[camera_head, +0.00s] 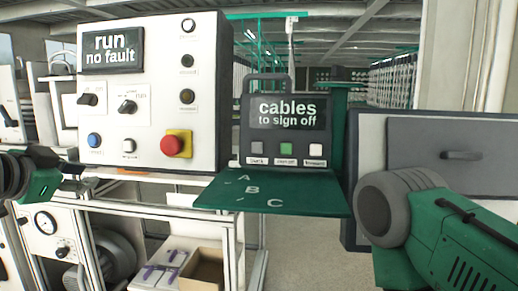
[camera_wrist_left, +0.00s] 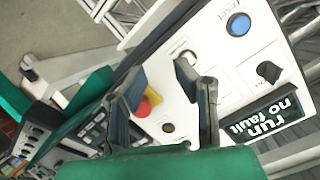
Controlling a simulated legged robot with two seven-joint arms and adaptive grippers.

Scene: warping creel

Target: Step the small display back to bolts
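The small display (camera_head: 287,112) reads "cables to sign off" and stands upright at the back of a green shelf (camera_head: 310,200). My left gripper (camera_head: 76,168) is at the left edge in the head view, well left of the display and touching nothing that I can see. In the left wrist view its fingers (camera_wrist_left: 166,90) are apart with nothing held. My right gripper is out of view.
A white control panel (camera_head: 155,60) reads "run no fault". Its red stop button (camera_head: 172,145) projects between my left gripper and the display. A grey cabinet (camera_head: 455,150) stands at right, behind my right arm. The shelf surface carries letters A, B, C and is otherwise clear.

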